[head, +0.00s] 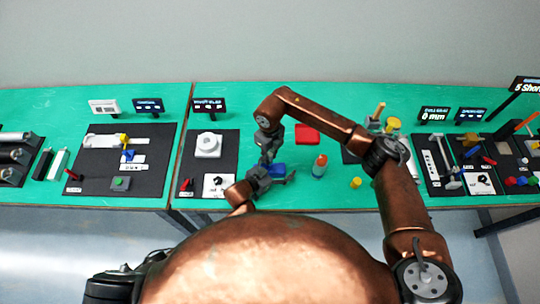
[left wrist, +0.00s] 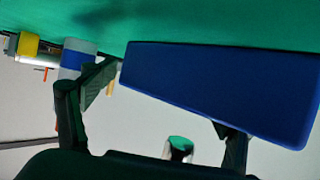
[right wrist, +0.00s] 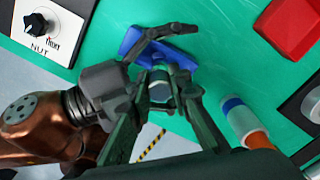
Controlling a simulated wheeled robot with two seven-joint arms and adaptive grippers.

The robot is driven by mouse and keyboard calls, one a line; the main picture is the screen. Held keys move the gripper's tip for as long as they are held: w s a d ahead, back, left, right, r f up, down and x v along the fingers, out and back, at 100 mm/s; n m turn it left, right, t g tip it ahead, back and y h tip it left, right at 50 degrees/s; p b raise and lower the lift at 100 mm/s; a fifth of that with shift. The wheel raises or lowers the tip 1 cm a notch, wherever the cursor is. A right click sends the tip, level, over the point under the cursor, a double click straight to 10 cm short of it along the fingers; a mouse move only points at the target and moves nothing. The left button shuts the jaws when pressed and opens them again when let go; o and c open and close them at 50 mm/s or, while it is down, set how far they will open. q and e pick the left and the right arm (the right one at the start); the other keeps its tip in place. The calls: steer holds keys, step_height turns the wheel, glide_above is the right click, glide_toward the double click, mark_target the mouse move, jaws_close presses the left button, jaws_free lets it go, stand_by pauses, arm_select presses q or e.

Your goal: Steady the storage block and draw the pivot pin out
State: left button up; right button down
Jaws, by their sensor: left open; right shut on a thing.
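The blue storage block (head: 277,168) is on the green table near its front edge. It fills much of the left wrist view (left wrist: 220,90). My left gripper (head: 276,180) is at the block with its fingers apart; in the right wrist view one dark finger (right wrist: 150,38) crosses over the blue block (right wrist: 178,54). Contact between them is not clear. My right gripper (head: 267,153) reaches down from above the block. In the right wrist view it is shut on a small grey round piece, apparently the pivot pin (right wrist: 159,91). Whether the pin is still in the block is hidden.
An orange, white and blue cylinder (head: 320,165) stands just right of the block. A red block (head: 306,134) lies behind, and a small yellow piece (head: 355,183) lies farther right. A dark mat with a white fixture (head: 208,145) and a knob card (head: 216,184) lies left.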

arm_select(q)
steer(key=shift+s+a+f, duration=0.1)
steer(key=shift+a+f, duration=0.15)
steer(key=shift+f, duration=0.15)
steer(key=v, duration=1.2)
steer(key=shift+d+r, duration=0.1)
steer(key=shift+r, duration=0.15)
arm_select(e)
steer(key=shift+a, duration=0.1)
arm_select(q)
steer(key=shift+d, duration=0.15)
